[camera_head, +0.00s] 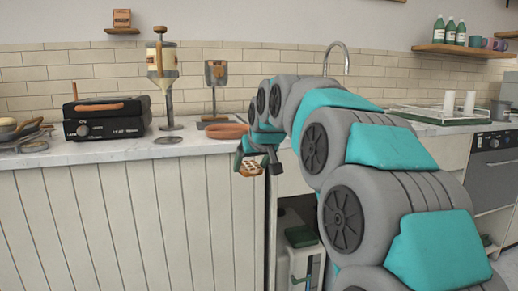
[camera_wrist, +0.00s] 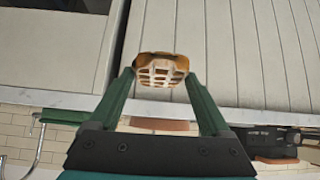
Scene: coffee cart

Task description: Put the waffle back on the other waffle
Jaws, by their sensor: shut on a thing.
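My gripper (camera_head: 258,164) is in front of the counter's front edge, below the level of the top. It is shut on a golden-brown waffle (camera_head: 250,168) with a pale grid. In the wrist view the waffle (camera_wrist: 161,70) sits between the two green fingers of my gripper (camera_wrist: 160,80), with the cabinet front behind it. I cannot make out the other waffle. Brown round items (camera_head: 8,125) on a wire stand at the far left are too small and cut off to identify.
A terracotta plate (camera_head: 227,131) lies near the counter edge (camera_head: 150,153), behind my gripper. A black appliance (camera_head: 106,118) and a tall dispenser (camera_head: 162,75) stand to its left. Below, right of my gripper, is an open cabinet bay (camera_head: 297,215).

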